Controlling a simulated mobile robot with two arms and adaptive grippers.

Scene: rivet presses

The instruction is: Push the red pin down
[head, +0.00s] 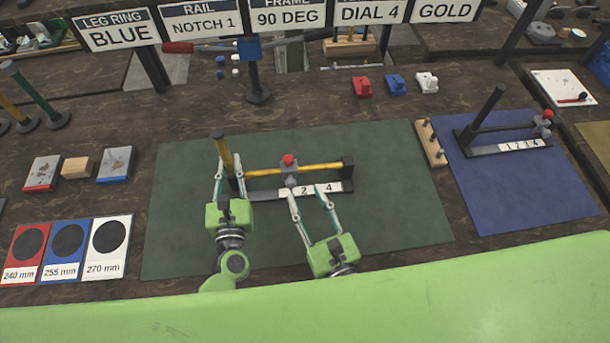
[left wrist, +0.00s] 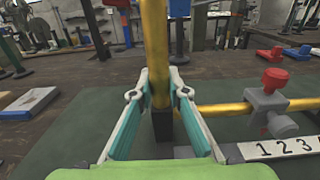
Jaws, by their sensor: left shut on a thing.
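The red pin (head: 288,159) stands on top of a grey slider block (head: 289,179) on a horizontal gold rail (head: 322,168) over the green mat. Both also show in the left wrist view, the red pin (left wrist: 275,78) and the grey block (left wrist: 268,108). My left gripper (head: 230,168) is shut on the gold upright post (head: 224,152) at the rail's left end; the post also fills the middle of the left wrist view (left wrist: 155,45). My right gripper (head: 307,190) is open and empty, its fingertips by the numbered strip (head: 303,191), just below and right of the pin.
A second press with a black post (head: 487,108) stands on a blue mat (head: 505,187) at the right. Red, blue and white blocks lie behind the green mat (head: 390,212). Size cards (head: 65,252) lie at the left. Signs (head: 202,22) stand at the back.

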